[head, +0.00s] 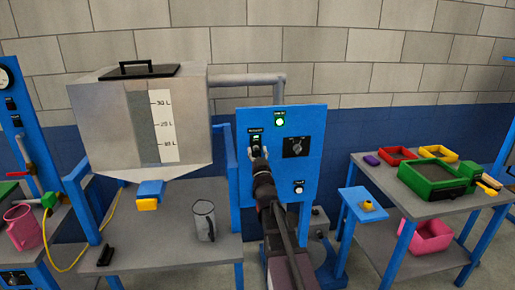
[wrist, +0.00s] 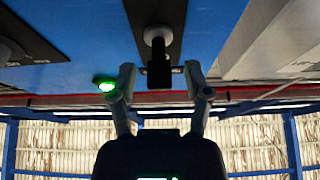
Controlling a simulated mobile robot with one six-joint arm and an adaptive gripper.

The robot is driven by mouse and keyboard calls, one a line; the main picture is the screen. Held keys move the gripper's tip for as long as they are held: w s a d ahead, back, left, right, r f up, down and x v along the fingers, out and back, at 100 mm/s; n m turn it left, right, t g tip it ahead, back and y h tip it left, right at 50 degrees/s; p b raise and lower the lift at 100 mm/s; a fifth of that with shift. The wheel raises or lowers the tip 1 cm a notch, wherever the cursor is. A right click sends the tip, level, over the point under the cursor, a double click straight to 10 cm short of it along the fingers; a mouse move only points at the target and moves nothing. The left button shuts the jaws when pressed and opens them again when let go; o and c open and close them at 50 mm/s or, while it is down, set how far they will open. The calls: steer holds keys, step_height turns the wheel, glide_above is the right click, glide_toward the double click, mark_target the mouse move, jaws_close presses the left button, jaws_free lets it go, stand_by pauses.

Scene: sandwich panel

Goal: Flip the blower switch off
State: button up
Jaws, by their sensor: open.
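The blue control panel (head: 277,185) stands in the middle of the head view. The blower switch (head: 256,137) is on a black plate at its upper left, partly hidden by my gripper (head: 258,162). In the wrist view the switch (wrist: 159,72) has a pale round base and a dark lever that points down in that picture. My gripper (wrist: 161,73) is open, with one finger on each side of the lever. Gaps show between lever and both fingers. A green lamp (head: 280,122) glows on the panel; it also shows beside the left finger in the wrist view (wrist: 104,84).
A black rotary knob (head: 297,146) and a small white-plated control (head: 299,187) sit on the panel's right side. A metal hopper (head: 100,120) and a grey jug (head: 204,220) stand left. A table with coloured trays (head: 432,181) stands right.

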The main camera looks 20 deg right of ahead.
steer(key=shift+w, duration=0.1)
jaws_close()
steer(key=shift+f+b, duration=0.1)
steer(key=shift+b, duration=0.3)
steer(key=shift+f+t+b, duration=0.25)
steer(key=shift+t+b, duration=0.25)
steer(key=shift+b, duration=0.25)
steer(key=t+b, duration=0.1)
steer(key=b, duration=0.1)
steer(key=f+t+h+b, duration=0.1)
steer(key=t+b, duration=0.1)
steer(key=b, duration=0.1)
steer(key=shift+w, duration=0.1)
steer(key=shift+t+b, duration=0.4)
steer(key=shift+b, duration=0.1)
steer(key=shift+r, duration=0.1)
jaws_free()
